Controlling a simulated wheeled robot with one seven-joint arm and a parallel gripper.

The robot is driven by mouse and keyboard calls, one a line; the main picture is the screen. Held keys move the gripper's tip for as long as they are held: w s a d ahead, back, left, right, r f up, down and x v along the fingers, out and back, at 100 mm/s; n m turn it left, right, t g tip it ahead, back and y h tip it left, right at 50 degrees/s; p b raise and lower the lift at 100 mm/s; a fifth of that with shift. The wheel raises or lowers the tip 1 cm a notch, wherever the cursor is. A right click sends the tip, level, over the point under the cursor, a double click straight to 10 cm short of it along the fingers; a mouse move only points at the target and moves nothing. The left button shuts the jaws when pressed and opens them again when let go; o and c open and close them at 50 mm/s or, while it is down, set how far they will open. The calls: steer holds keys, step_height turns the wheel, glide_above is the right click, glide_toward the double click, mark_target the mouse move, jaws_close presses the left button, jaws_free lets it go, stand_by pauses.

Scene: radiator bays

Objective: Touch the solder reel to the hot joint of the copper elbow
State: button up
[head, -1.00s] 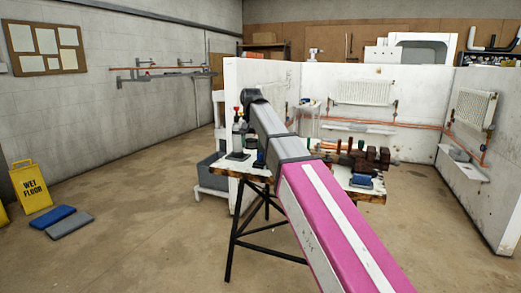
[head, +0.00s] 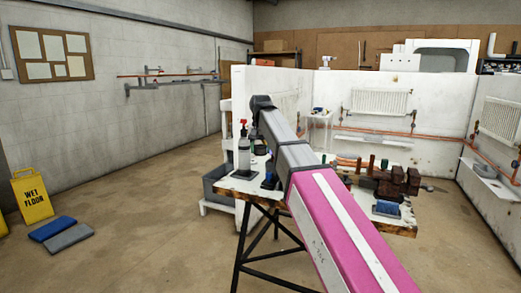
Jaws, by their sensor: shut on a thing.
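My arm (head: 305,170) reaches from the bottom right up over the workbench (head: 400,219) and ends at a dark joint (head: 262,102). I cannot pick out the solder reel. I cannot make out the copper elbow or its hot joint either; small copper-coloured and green upright pieces (head: 371,163) stand on the bench just right of my arm.
The bench also carries a bottle with a red top (head: 244,148), dark red-brown blocks (head: 390,186) and a blue item (head: 387,209). White partition walls with radiators (head: 380,102) stand behind.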

steer(key=shift+w+f, duration=0.15)
steer(key=shift+w, duration=0.15)
steer(key=shift+w+d+f, duration=0.1)
steer(key=shift+w+f, duration=0.2)
steer(key=shift+f, duration=0.3)
steer(key=shift+w+d+f, duration=0.15)
steer(key=shift+w+f, duration=0.1)
steer(key=shift+f, duration=0.3)
steer(key=shift+w+d+f, duration=0.1)
steer(key=shift+w+f, duration=0.2)
steer(key=shift+f, duration=0.3)
steer(key=shift+w+d+f, duration=0.25)
steer(key=shift+w+f, duration=0.05)
steer(key=shift+w, duration=0.35)
steer(key=shift+w+d+f, duration=0.2)
steer(key=shift+w+f, duration=0.1)
steer(key=shift+w, duration=0.3)
steer(key=shift+r, duration=0.1)
stand_by(2.0)
steer(key=shift+s+a+r, duration=0.35)
steer(key=shift+s+r, duration=0.4)
steer(key=shift+s, duration=0.1)
steer(key=shift+s+a+r, duration=0.3)
steer(key=shift+s+r, duration=0.4)
steer(key=shift+s, duration=0.1)
steer(key=shift+r, duration=1.95)
